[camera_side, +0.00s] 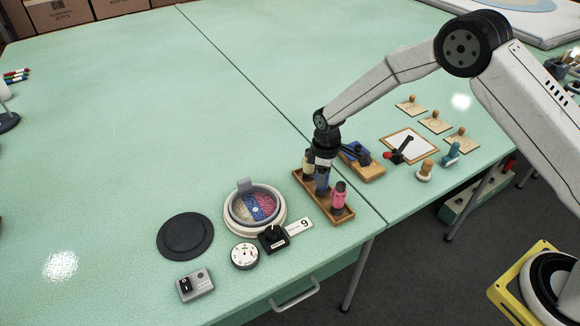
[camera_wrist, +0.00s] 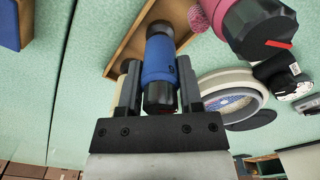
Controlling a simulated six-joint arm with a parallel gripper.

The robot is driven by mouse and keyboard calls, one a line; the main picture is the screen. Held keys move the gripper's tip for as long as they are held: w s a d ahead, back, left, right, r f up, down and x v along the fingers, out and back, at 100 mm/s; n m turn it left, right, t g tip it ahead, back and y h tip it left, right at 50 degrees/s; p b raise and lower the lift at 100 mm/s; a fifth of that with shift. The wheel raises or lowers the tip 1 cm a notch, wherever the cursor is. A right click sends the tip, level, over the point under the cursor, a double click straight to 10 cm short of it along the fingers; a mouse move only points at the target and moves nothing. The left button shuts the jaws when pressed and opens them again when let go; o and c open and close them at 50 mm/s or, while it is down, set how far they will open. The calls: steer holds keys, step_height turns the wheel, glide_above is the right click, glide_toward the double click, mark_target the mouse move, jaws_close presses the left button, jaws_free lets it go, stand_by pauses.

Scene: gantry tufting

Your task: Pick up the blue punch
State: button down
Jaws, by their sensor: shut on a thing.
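The blue punch (camera_wrist: 160,60) stands in the wrist view between the two fingers of my gripper (camera_wrist: 158,85). The fingers are shut on it. Its dark end faces my palm and its far end is at the wooden rack (camera_wrist: 122,45). In the side view, my gripper (camera_side: 322,165) is over the wooden rack (camera_side: 345,217), and the blue punch (camera_side: 322,182) shows partly below it. I cannot tell if the punch is clear of the rack. A pink punch (camera_side: 339,198) stands at the rack's near end. A pale punch (camera_side: 309,163) stands at its far end.
A wooden block with blue tools (camera_side: 360,160) is close on the right. The table's left part is largely clear.

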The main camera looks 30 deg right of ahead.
steer(key=shift+r, duration=0.1)
steer(key=shift+r, duration=4.9)
steer(key=c, duration=1)
jaws_free()
steer(key=shift+c, duration=0.2)
jaws_close()
steer(key=w+a+f, duration=0.1)
steer(key=w+a, duration=0.2)
steer(key=a, duration=1.5)
steer(key=shift+a+f, duration=0.3)
steer(key=shift+f, duration=0.1)
